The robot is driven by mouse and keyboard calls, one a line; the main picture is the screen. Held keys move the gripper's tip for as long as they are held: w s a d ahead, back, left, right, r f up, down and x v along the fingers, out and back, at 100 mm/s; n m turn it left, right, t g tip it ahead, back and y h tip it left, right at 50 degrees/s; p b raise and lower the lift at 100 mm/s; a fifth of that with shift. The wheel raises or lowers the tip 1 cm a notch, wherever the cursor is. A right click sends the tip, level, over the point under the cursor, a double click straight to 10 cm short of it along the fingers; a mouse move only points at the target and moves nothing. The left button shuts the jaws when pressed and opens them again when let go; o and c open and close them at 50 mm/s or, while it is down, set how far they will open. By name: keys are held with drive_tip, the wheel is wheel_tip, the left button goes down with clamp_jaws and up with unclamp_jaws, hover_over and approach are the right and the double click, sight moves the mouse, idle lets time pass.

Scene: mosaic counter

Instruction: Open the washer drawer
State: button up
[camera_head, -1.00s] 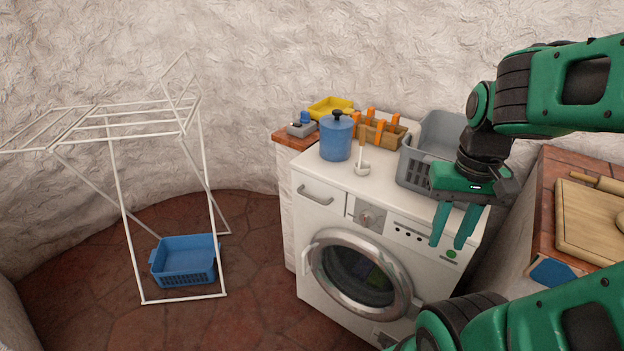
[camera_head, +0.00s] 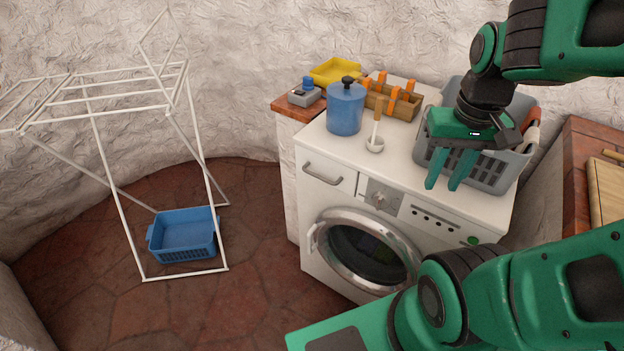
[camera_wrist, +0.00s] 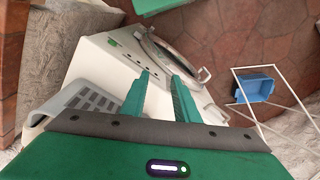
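The white washer (camera_head: 410,190) stands against the wall, with a round glass door (camera_head: 365,250) on its front. The washer drawer (camera_head: 326,174) is at the top left of the front, with a grey bar handle (camera_head: 323,173). The drawer looks closed, its face flush with the front. My gripper (camera_head: 450,186) is open and empty, above the right part of the washer top, in front of the grey basket. It is well to the right of the drawer and apart from it. In the wrist view my fingers (camera_wrist: 162,98) are spread with nothing between them; the washer lies beyond.
On the washer top are a blue canister (camera_head: 345,110), a ladle (camera_head: 375,142), a wooden rack (camera_head: 396,101) and a grey basket (camera_head: 486,168). A white drying rack (camera_head: 118,200) and blue basket (camera_head: 185,238) stand left. Floor before the washer is clear.

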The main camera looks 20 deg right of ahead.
drive_tip(key=w+a+n+t, duration=0.25)
drive_tip(key=w+a, duration=0.25)
drive_tip(key=w, duration=0.5)
drive_tip(key=n+t+h, duration=0.6)
drive_tip(key=n+h, duration=0.4)
drive_tip(key=h, duration=0.2)
approach(317, 177)
drive_tip(key=x, duration=0.8)
drive_tip(key=shift+w+d+f, duration=0.2)
drive_tip(key=shift+d, duration=0.05)
clamp_jaws()
